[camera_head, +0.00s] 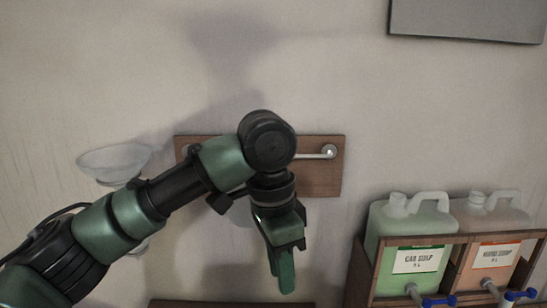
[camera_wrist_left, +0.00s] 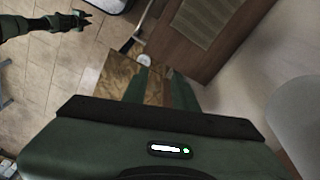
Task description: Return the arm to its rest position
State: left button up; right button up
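My left arm comes in from the left in the head view and reaches across in front of the wall. Its gripper (camera_head: 282,270) points down, empty, below a wooden wall board with a metal bar (camera_head: 322,180). In the left wrist view two green fingers (camera_wrist_left: 160,90) stand apart with a gap between them, and nothing is held. The right gripper (camera_wrist_left: 84,19) shows small at the upper left of the left wrist view. It is too small there to tell whether it is open or shut.
A wooden rack (camera_head: 360,275) at the lower right holds a green car soap drum (camera_head: 390,222) and an orange-labelled drum (camera_head: 490,222) with blue-handled taps. A clear bowl-like fixture (camera_head: 112,160) is on the wall behind my arm. A wooden edge (camera_head: 230,304) lies below the gripper.

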pick_arm(q)
jog(key=s+d+f+n+t+h, duration=0.1)
jog(key=s+f+n+h, duration=0.15)
jog(key=f, duration=0.85)
jog(key=s+d+f+n+h, duration=0.1)
jog(key=s+f+h, duration=0.2)
jog(key=f, duration=0.8)
jog(key=s+a+f+n+t+y, duration=0.1)
jog(key=s+a+f+n+y, duration=0.15)
jog(key=s+a+f, duration=0.4)
jog(key=s+a+f+n+y, duration=0.2)
jog(key=s+a+f+n, duration=0.15)
jog(key=a, duration=0.65)
jog(key=s+a+f+n+t+y, duration=0.1)
jog(key=s+a+f+n+y, duration=0.2)
jog(key=s+a, duration=0.4)
notch_tip(320, 180, down, 34)
jog(key=s+g+h+b, duration=0.1)
jog(key=s+b, duration=0.1)
jog(key=b, duration=0.4)
jog(key=s+a+f+g+b, duration=0.1)
jog(key=s+a+f+b, duration=0.2)
jog(key=s+f, duration=1.2)
notch_tip(320, 180, down, 2)
jog(key=shift+s+a+f+m, duration=0.15)
jog(key=shift+m, duration=0.3)
